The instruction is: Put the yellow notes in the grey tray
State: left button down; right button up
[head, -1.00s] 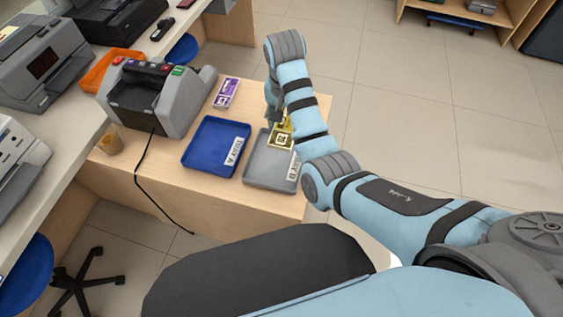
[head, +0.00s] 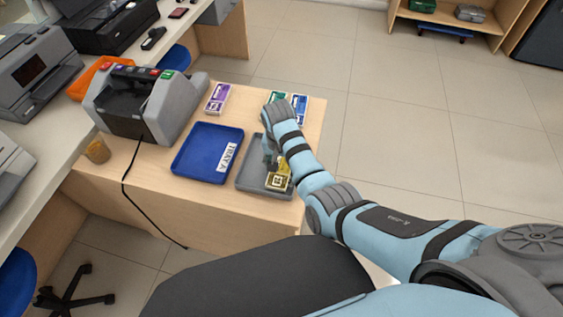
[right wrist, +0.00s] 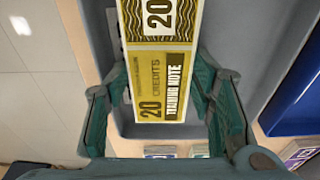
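The yellow notes (head: 279,180) are over the near right part of the grey tray (head: 250,183), within its outline. I cannot tell whether they touch its floor. In the right wrist view the yellow notes (right wrist: 160,75) reach from the top edge down between my fingers, with tray behind. My left gripper is in neither view.
The blue tray (head: 196,158) stands just left of the grey tray. Purple notes (head: 217,99), green notes (head: 278,97) and blue notes (head: 299,109) lie behind. A counting machine (head: 148,105) stands at the left, its cable hanging over the table's front edge.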

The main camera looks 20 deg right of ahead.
aim_at(280, 170)
jog(key=shift+o, duration=0.9)
jog(key=shift+r, duration=0.25)
notch_tip(280, 170, up, 12)
jog(key=s+p, duration=0.1)
jog(key=p, duration=0.2)
jog(key=shift+a+f+p, duration=0.15)
jog(key=shift+a+p, duration=0.15)
jog(key=shift+a, duration=0.1)
